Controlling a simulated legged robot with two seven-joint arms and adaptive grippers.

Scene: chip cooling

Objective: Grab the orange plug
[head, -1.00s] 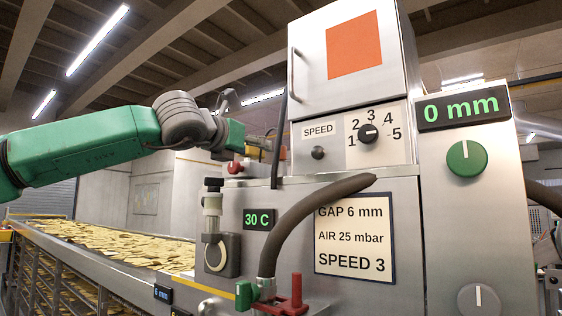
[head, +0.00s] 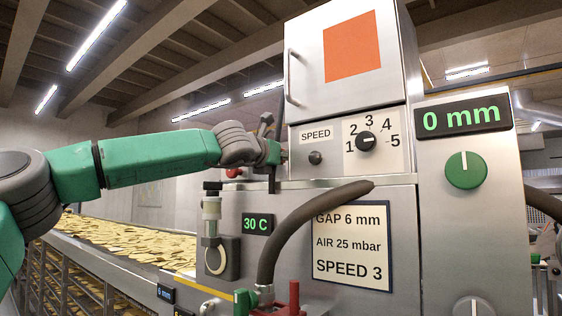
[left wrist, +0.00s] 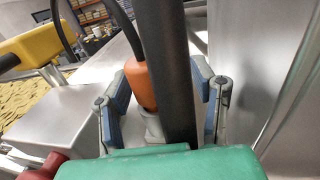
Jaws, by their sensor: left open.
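The orange plug (left wrist: 139,84) shows in the left wrist view, with a black cable rising from its top and a pale grey base below it. My left gripper (left wrist: 160,76) is open. Its blue-padded fingers stand on either side of the plug, which sits nearer the left finger. A thick dark bar crosses in front and hides part of the plug's right side. In the head view my left gripper (head: 271,154) is at the machine's ledge, left of the speed panel. The plug cannot be made out there. My right gripper is in neither view.
A red button (head: 233,173) sits on the ledge just left of my gripper. The cabinet with the speed dial (head: 366,141) stands close on the right. A thick dark hose (head: 300,225) curves below. Chips (head: 125,243) cover the conveyor at left.

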